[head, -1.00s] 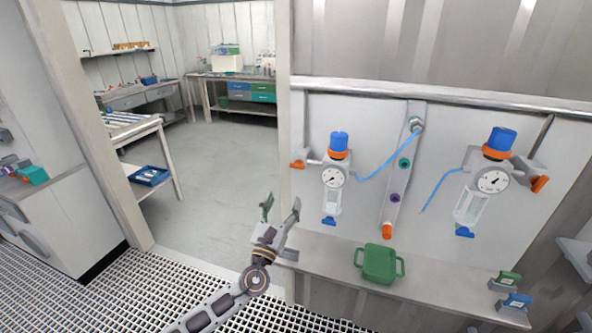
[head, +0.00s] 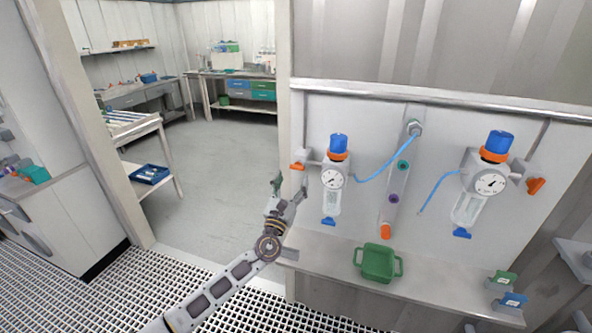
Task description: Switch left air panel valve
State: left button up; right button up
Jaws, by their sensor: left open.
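The left air panel valve has an orange handle (head: 297,167) on the left side of the left regulator (head: 333,178). That regulator has a blue knob, an orange ring, a round gauge and a clear bowl. My left gripper (head: 287,184) is open and empty, with its fingers pointing up, just below and left of the orange handle in the picture. Whether a finger touches the handle cannot be told. My right gripper does not show.
A second regulator (head: 490,182) with its own orange handle (head: 536,186) hangs at the right. A blue hose (head: 385,164) runs between regulator and manifold. A green tray (head: 378,262) and small tagged blocks (head: 514,301) stand on the ledge (head: 335,252). The doorway at left is open.

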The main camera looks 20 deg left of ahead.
aim_at(297, 167)
pick_arm(q)
jog(key=x, duration=0.5)
jog(key=shift+p, duration=0.35)
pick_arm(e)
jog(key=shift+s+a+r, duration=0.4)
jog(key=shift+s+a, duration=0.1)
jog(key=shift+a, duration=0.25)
